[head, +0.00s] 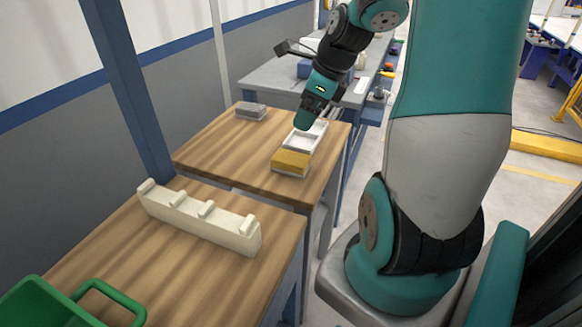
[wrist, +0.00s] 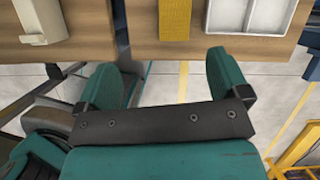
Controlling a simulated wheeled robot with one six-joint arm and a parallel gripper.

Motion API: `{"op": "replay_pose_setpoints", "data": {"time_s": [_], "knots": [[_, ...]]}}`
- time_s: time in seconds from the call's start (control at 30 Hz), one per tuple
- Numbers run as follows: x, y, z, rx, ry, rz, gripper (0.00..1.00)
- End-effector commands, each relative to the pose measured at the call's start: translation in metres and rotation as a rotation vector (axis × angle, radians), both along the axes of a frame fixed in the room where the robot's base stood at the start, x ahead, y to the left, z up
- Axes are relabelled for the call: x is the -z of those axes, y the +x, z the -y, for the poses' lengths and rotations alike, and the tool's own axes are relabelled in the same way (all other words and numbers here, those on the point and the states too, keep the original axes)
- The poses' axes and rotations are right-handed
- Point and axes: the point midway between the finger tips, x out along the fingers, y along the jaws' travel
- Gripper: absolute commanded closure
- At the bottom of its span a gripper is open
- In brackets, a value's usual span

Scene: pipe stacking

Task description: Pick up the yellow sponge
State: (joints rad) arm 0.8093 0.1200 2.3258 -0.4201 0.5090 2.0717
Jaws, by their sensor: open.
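The yellow sponge (head: 291,161) is a block lying near the front edge of the far wooden table, just in front of a white tray. In the wrist view the sponge (wrist: 175,18) shows at the top edge, partly cut off by the frame. My gripper (wrist: 160,72) is open and empty, its two teal fingers spread apart. In that view it is over the floor, short of the table edge, with the sponge beyond it and between the finger directions. In the head view my gripper (head: 304,120) appears above the tray, its fingers partly hidden.
The white divided tray (wrist: 249,30) lies right of the sponge in the wrist view. A grey block (head: 250,111) lies at the back of the far wooden table (head: 215,146). A cream rack (head: 200,219) and a green bin (head: 45,305) stand on the near table. A blue post rises at the left.

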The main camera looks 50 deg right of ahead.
Motion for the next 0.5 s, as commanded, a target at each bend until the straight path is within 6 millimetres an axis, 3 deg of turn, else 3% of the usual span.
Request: {"op": "replay_pose_setpoints", "data": {"time_s": [0.13, 0.5], "knots": [[0.012, -0.005, 0.019, 0.151, 0.038, -0.014, 0.06], [0.085, 0.022, 0.01, 0.158, 0.043, -0.019, 0.06]]}}
